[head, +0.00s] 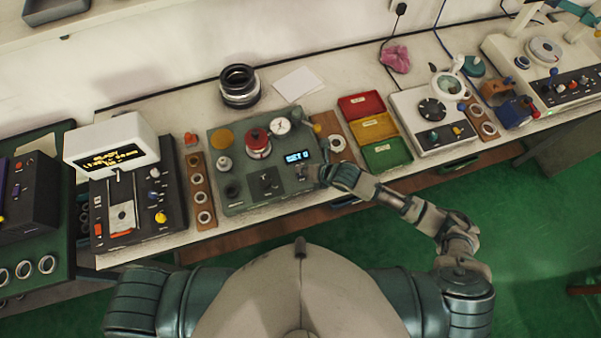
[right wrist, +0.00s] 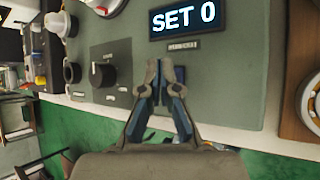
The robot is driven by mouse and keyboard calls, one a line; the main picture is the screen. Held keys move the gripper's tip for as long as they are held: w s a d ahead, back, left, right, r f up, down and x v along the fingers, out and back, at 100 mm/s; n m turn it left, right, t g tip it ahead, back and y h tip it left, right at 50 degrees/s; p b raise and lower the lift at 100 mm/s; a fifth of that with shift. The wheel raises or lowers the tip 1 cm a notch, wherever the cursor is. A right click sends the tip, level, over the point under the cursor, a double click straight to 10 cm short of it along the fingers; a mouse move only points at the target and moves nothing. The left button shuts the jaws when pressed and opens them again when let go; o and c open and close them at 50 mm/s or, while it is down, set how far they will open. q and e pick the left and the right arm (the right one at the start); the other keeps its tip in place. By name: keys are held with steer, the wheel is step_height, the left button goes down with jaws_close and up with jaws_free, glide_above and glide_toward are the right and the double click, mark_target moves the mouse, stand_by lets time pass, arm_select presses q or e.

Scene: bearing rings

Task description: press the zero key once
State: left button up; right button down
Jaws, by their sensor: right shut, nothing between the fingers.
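The green-grey gauge box (head: 238,189) stands on the bench in the head view. Its lit display (head: 298,157) seems to read "SET 0", and reads so clearly in the right wrist view (right wrist: 184,18). A small label (right wrist: 183,45) sits under the display. A dark key (right wrist: 180,74) shows beneath it, partly hidden behind my fingers; I take it for the zero key. My right gripper (head: 321,173) is at the box's front right, shut and empty. Its fingertips (right wrist: 161,70) are in front of the key; I cannot tell whether they touch it. My left gripper is out of view.
A black selector knob (right wrist: 103,74) is left of my fingers. A dial gauge (head: 280,126) and a red-topped part (head: 257,140) stand on the box. A wooden ring holder (head: 337,143) is close on the right, then coloured bins (head: 374,129).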

steer(key=shift+f, duration=0.15)
steer(key=shift+f, duration=0.2)
steer(key=shift+f, duration=0.35)
stand_by(0.6)
stand_by(0.4)
steer(key=shift+r+p, duration=0.65)
steer(key=shift+r, duration=0.1)
step_height(320, 180, up, 5)
steer(key=p, duration=0.5)
